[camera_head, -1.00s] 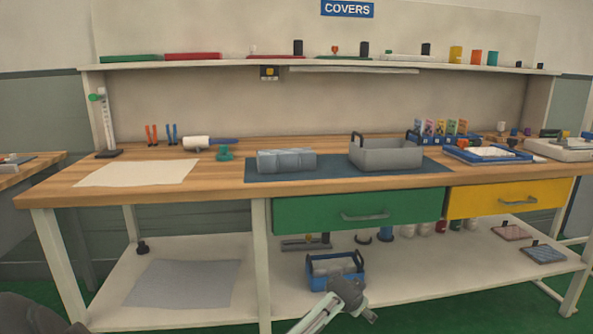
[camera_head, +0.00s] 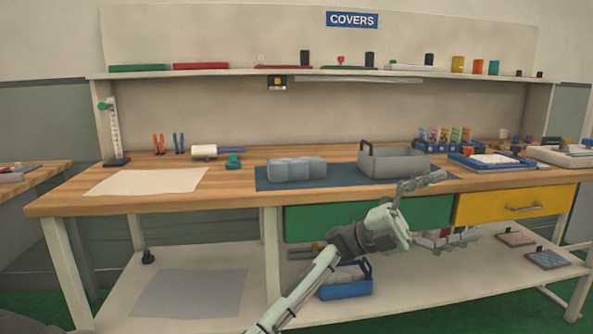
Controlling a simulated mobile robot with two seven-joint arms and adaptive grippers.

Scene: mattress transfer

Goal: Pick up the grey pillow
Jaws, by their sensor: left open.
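The grey pillow (camera_head: 297,169) appears to be the light blue-grey, quilted, rounded block lying on a dark blue mat (camera_head: 340,181) on the wooden bench top. My left gripper (camera_head: 438,212) is in front of the bench, at the green drawer, to the right of the pillow and lower. Its two fingers are spread wide, one above the other, with nothing held between them. The upper finger overlaps the mat's front edge in the picture. My right gripper is not in view.
A grey handled bin (camera_head: 394,163) stands on the mat right of the pillow. A cream cloth (camera_head: 147,181) lies left. A green drawer (camera_head: 330,222) and yellow drawer (camera_head: 516,204) sit under the top. A blue tote (camera_head: 347,290) stands on the lower shelf.

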